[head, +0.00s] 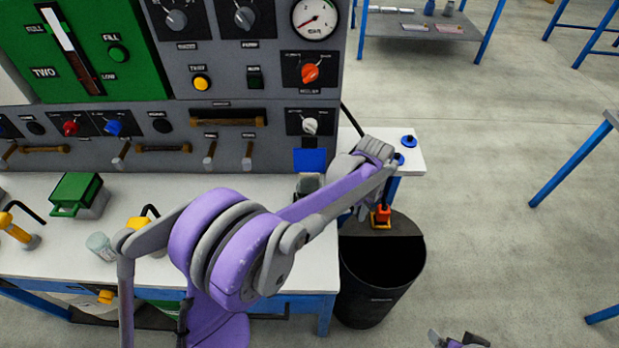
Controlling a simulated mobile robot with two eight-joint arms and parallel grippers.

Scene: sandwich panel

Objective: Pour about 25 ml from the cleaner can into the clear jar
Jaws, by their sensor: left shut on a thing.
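A small pale, see-through jar (101,246) stands near the bench's front edge at the left. A yellow can with a bent black spout (17,232) stands at the far left. A second yellow one (140,224) is partly hidden behind my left arm. I cannot read which is the cleaner can. My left gripper (366,210) points down past the bench's right end, above the black bin and well right of the jar. It is shut on a small red-orange thing with yellow below (382,213), mostly unclear. My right gripper (460,341) is cut off at the bottom edge; its jaws are unclear.
The grey and green control panel (230,90) stands behind the white bench (50,262). A green box (77,194) and a grey block (307,184) are on the bench. The black bin (383,285) stands off its right end. Open floor lies farther right.

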